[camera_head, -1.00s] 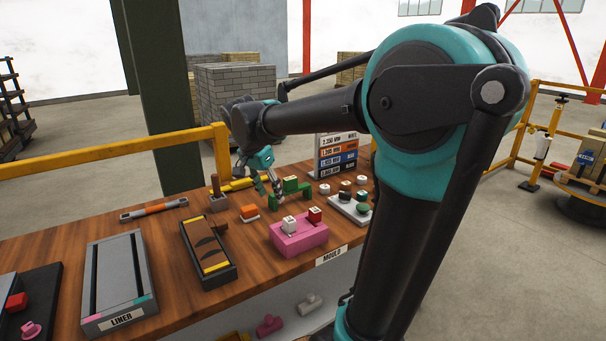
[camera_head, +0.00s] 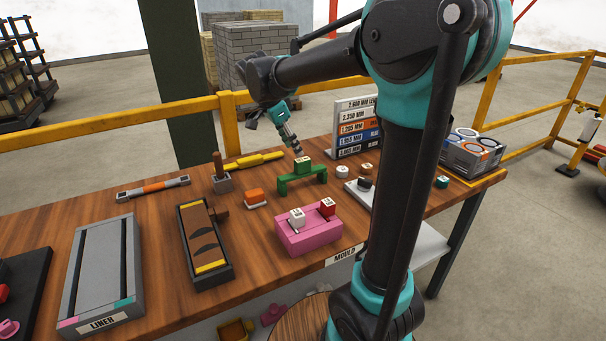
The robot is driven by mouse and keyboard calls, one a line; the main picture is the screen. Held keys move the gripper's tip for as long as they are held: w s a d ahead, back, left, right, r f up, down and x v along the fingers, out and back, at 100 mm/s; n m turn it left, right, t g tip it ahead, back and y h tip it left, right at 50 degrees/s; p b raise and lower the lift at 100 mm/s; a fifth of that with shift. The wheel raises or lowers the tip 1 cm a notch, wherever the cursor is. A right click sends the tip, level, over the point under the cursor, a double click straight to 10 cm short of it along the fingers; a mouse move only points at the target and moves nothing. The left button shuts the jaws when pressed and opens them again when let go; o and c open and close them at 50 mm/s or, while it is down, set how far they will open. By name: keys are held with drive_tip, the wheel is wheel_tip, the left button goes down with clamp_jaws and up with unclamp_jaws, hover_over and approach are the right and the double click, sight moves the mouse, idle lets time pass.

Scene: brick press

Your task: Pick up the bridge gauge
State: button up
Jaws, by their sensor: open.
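The bridge gauge looks to be the green bridge-shaped piece (camera_head: 300,181), standing upright on its legs on the wooden bench, with a small raised block on top. My gripper (camera_head: 298,153) points down just above and behind its top block. The gripper is open and its fingers look empty. They are small in this view, so I cannot tell whether a fingertip touches the block.
A pink block (camera_head: 308,236) with white and red knobs stands in front of the gauge. An orange-topped piece (camera_head: 255,197) is to its left. A labelled sign board (camera_head: 357,128) stands behind right. A yellow-handled tool (camera_head: 253,160) lies behind left.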

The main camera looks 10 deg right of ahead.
sight(301, 160)
drive_tip(key=shift+d+x, duration=0.1)
drive_tip(key=shift+x, duration=2)
drive_tip(key=shift+d+x, duration=0.15)
drive_tip(key=shift+x, duration=1.95)
drive_tip(key=shift+r, duration=0.1)
clamp_jaws()
